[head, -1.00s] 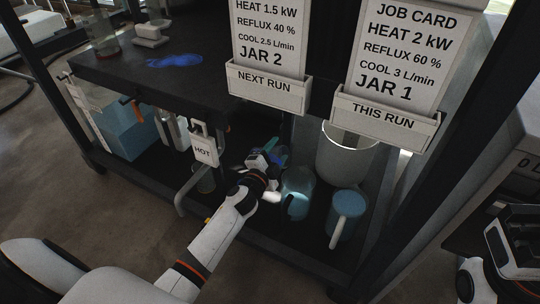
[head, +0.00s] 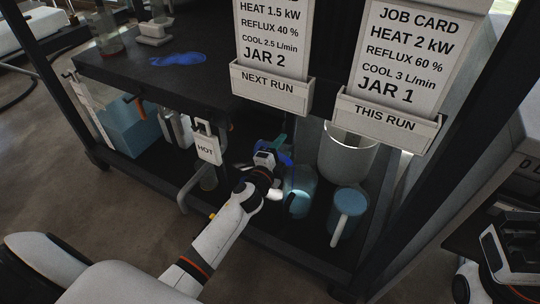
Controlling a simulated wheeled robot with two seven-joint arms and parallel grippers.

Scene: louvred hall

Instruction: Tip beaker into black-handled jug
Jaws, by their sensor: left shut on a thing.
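The black-handled jug (head: 303,184) is a blue, see-through vessel on the lower shelf, with its dark handle toward me. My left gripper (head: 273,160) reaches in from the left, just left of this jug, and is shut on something. Its fingertips and most of what it holds are hidden behind my wrist. Patches of blue and green show just beyond it, but I cannot tell whether they belong to the beaker. I cannot make out the beaker's outline or tilt.
A blue jug with a white handle (head: 346,218) stands right of the black-handled one. A pale bucket (head: 346,154) is behind. The upper deck (head: 205,85) and two card holders (head: 386,122) overhang the shelf.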

